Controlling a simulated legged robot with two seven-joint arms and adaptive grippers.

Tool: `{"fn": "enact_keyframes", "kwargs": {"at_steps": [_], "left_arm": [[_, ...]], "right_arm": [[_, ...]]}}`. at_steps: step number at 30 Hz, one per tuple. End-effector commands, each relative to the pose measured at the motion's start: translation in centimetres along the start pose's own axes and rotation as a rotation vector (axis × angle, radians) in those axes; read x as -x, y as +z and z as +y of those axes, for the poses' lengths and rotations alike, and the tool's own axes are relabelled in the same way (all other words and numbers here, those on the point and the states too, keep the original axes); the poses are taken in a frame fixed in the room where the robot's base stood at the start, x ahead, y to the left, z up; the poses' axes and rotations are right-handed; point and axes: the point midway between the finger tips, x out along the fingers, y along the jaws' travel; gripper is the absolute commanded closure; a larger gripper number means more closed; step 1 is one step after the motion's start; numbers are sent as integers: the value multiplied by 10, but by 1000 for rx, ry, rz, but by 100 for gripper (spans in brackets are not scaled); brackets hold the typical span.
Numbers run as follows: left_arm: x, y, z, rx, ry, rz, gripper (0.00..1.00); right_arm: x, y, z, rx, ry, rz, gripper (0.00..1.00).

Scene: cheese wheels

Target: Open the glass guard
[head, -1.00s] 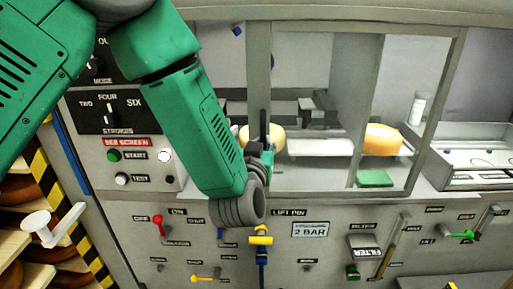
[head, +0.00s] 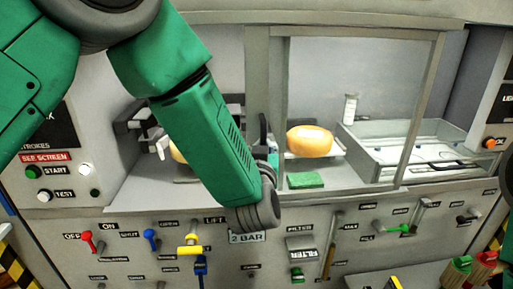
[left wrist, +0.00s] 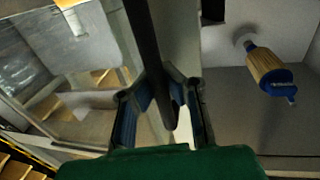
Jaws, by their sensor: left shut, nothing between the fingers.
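The glass guard (head: 433,110) is a grey-framed clear panel across the right part of the machine's opening; the left part is uncovered. Its dark upright handle (head: 263,130) is on the left post and shows as a dark bar (left wrist: 146,40) in the left wrist view. My left gripper (head: 268,158) is at the handle's lower end, mostly hidden by my forearm in the head view. In the left wrist view its fingers (left wrist: 160,105) lie around the bar's lower end; whether they touch it I cannot tell. It is shut without a grip. My right gripper is not in view.
A cheese wheel (head: 310,140) sits behind the guard, above a green block (head: 306,180). Another (head: 177,152) is partly hidden by my forearm. A metal tray (head: 390,155) stands at right. Levers, including a yellow one (head: 190,243), stick out below the opening.

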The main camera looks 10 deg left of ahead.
Motion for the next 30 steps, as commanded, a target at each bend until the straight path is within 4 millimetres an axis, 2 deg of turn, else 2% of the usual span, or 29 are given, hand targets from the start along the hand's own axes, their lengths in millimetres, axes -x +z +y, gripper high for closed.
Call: {"fn": "enact_keyframes", "kwargs": {"at_steps": [1,9,10,12,13,30], "left_arm": [[5,7,4,-3,12,-18,100],[5,7,5,-3,11,-19,100],[5,7,6,-3,11,-19,97],[5,7,7,-4,11,-19,72],[4,7,7,-4,11,-18,67],[-2,5,0,1,3,-11,67]], "right_arm": [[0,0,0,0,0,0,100],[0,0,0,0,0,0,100],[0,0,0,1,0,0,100],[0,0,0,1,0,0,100],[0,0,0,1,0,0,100],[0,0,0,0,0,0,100]]}}
